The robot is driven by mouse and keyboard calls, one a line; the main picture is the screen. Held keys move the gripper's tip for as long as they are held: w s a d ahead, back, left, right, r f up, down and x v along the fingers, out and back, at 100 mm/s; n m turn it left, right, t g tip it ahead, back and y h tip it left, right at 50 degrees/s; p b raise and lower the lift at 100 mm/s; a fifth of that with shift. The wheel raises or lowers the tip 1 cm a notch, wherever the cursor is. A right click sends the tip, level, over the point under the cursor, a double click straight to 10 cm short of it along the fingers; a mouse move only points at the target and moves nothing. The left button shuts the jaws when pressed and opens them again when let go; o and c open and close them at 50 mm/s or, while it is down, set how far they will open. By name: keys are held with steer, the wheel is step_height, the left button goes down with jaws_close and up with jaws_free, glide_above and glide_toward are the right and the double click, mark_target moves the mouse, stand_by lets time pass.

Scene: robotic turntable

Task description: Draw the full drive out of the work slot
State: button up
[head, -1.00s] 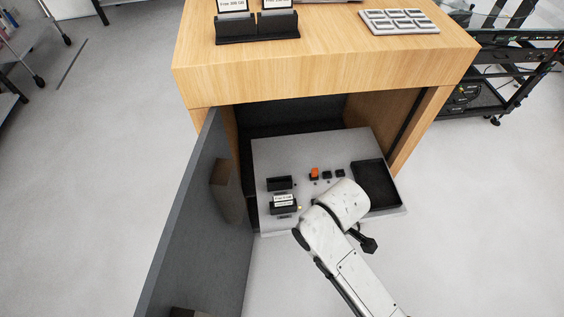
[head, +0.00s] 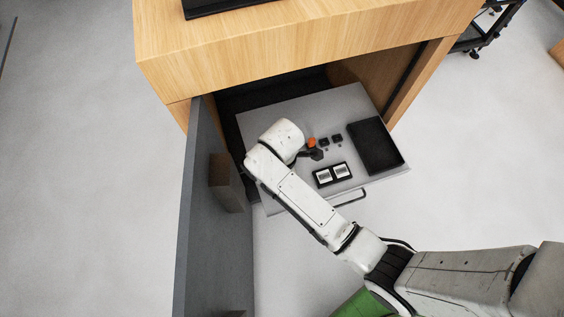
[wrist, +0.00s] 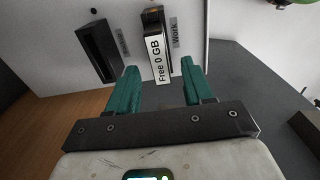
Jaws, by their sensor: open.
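In the wrist view the full drive (wrist: 161,57) is a dark block with a white label reading "Free 0 GB". It sits in the slot marked "Work" (wrist: 174,32). My gripper (wrist: 160,74) is open, its teal fingers on either side of the drive's labelled end. I cannot tell whether they touch it. In the head view my arm covers the gripper, the drive and both slots.
The slots are on a grey pull-out shelf (head: 275,110) in a wooden cabinet (head: 300,47). The shelf bears an orange switch (head: 312,143), two white-labelled pieces (head: 332,174) and a black tray (head: 375,146). An open grey door (head: 205,220) stands close on the left.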

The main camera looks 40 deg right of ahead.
steer(key=shift+f, duration=1.8)
steer(key=shift+c, duration=0.2)
jaws_close()
steer(key=shift+r, duration=0.1)
steer(key=shift+r+p, duration=3.7)
steer(key=shift+p, duration=0.25)
